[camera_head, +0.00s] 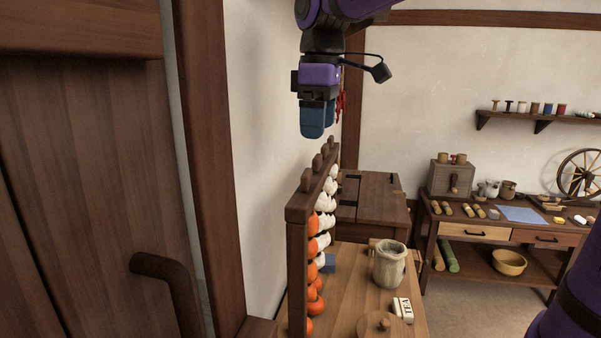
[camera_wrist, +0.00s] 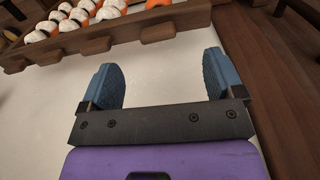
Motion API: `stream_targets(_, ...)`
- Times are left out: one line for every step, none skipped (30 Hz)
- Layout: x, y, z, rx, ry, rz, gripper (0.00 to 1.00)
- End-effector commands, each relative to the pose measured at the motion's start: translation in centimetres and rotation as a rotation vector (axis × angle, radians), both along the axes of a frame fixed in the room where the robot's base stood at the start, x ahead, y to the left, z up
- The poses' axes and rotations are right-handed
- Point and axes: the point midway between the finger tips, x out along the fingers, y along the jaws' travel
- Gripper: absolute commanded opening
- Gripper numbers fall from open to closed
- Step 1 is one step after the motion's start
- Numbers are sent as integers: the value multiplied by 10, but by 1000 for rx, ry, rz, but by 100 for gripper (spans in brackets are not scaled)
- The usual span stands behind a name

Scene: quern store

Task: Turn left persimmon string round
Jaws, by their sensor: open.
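A dark wooden rack (camera_head: 299,212) with pegs along its top stands at the wall end of a wooden bench. Rows of round fruits hang in it, some orange (camera_head: 313,248) and some white (camera_head: 328,203). The orange ones show mostly on the near, lower side. Individual strings overlap, so I cannot clearly separate the left one. My gripper (camera_head: 314,132) is above the rack, blue fingers pointing down, empty. In the wrist view my gripper (camera_wrist: 160,65) has its fingers wide apart with nothing between them. The rack's beam (camera_wrist: 110,40) and white fruits (camera_wrist: 72,22) lie beyond the fingertips.
A blue block (camera_head: 328,264) sits by the rack. A wooden door (camera_head: 90,180) is at left. A side table (camera_head: 490,233) stands at right.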

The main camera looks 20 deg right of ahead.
Motion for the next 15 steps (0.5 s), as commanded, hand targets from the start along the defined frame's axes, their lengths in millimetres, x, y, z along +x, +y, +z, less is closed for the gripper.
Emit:
stream_targets(9,4,1,-5,15,33,87)
stream_targets(12,6,2,-6,22,48,87)
stream_targets(15,7,3,-9,31,66,87)
stream_targets(17,8,3,-9,35,76,87)
stream_targets(19,9,3,-10,38,83,87)
stream_targets(20,10,3,-11,40,90,87)
stream_targets(21,10,2,-11,42,94,87)
stream_targets(21,10,0,-11,43,95,87)
stream_targets(21,10,-2,-12,44,96,87)
stream_targets(21,10,-5,-11,45,96,87)
stream_targets(21,10,-9,-12,45,95,87)
stream_targets(21,10,-14,-11,45,95,87)
stream_targets(20,10,-19,-12,45,95,87)
stream_targets(20,10,-24,-12,46,95,87)
stream_targets(20,10,-31,-12,45,94,87)
